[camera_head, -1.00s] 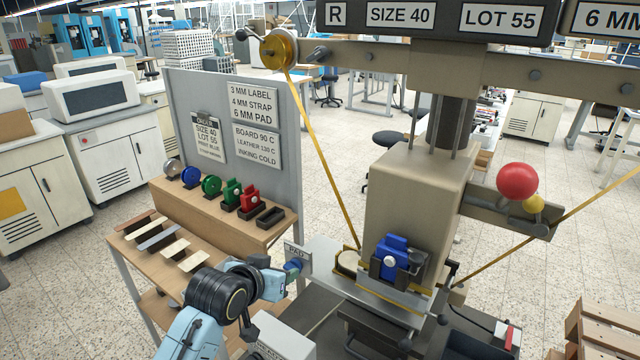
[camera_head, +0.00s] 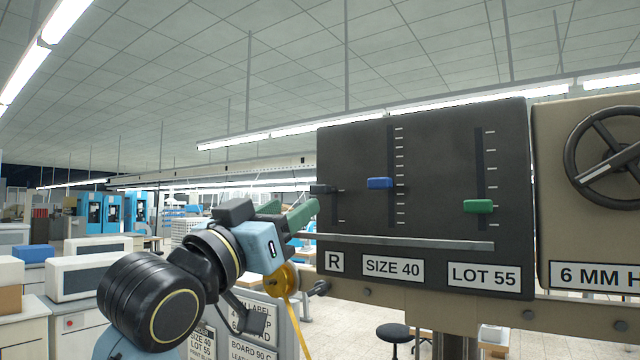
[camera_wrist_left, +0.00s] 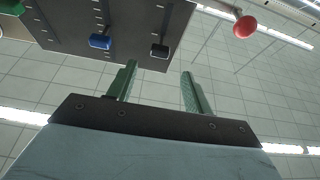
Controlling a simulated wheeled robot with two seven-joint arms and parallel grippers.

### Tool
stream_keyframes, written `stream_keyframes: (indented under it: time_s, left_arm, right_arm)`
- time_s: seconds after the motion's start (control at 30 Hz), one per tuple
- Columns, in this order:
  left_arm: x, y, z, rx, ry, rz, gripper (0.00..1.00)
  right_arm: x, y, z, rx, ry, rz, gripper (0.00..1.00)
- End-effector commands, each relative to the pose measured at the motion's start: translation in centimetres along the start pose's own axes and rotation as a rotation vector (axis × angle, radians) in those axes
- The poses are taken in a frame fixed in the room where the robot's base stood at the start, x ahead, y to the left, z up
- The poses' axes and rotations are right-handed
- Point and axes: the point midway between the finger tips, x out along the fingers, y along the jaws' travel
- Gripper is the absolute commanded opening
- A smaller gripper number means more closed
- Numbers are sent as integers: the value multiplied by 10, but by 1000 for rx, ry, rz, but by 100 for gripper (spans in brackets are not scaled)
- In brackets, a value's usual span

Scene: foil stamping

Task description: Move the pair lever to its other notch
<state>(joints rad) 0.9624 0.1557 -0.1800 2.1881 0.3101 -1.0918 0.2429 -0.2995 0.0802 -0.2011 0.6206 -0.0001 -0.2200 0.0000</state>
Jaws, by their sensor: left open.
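A dark panel (camera_head: 432,130) carries three sliding levers. The black lever knob (camera_head: 322,188) at its left edge is above the label R (camera_head: 335,262); it likely is the pair lever, though no label names it. In the left wrist view the black knob (camera_wrist_left: 159,51) sits ahead of the fingertips. The blue knob (camera_head: 380,183) is above SIZE 40 and the green knob (camera_head: 478,206) above LOT 55. My left gripper (camera_head: 304,214) is open and empty, just left of and below the black knob. Its two green fingers (camera_wrist_left: 158,78) are apart, with no contact visible.
A grey bar (camera_head: 400,242) runs across the panel below the levers. A handwheel (camera_head: 606,158) is at the right. A gold roll (camera_head: 284,280) with ribbon hangs below the gripper. A red ball (camera_wrist_left: 245,27) shows in the left wrist view. Left of the panel is open air.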

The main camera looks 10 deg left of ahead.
Motion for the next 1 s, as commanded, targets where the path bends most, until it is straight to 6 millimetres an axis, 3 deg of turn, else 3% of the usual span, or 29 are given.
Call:
stream_keyframes:
  time_s: [0.2,0.43,0.87,1.0]
  left_arm:
    - [50,0,-3,-2,-2,0,51]
    - [83,0,-2,-1,-1,0,51]
    - [93,0,0,1,0,0,51]
    - [93,0,0,0,0,0,36]
  right_arm:
    - [-21,0,-2,1,0,-1,36]
    - [-33,0,-3,1,0,-1,36]
    - [-35,0,-3,2,0,-1,36]
    - [-35,0,-3,2,0,0,36]
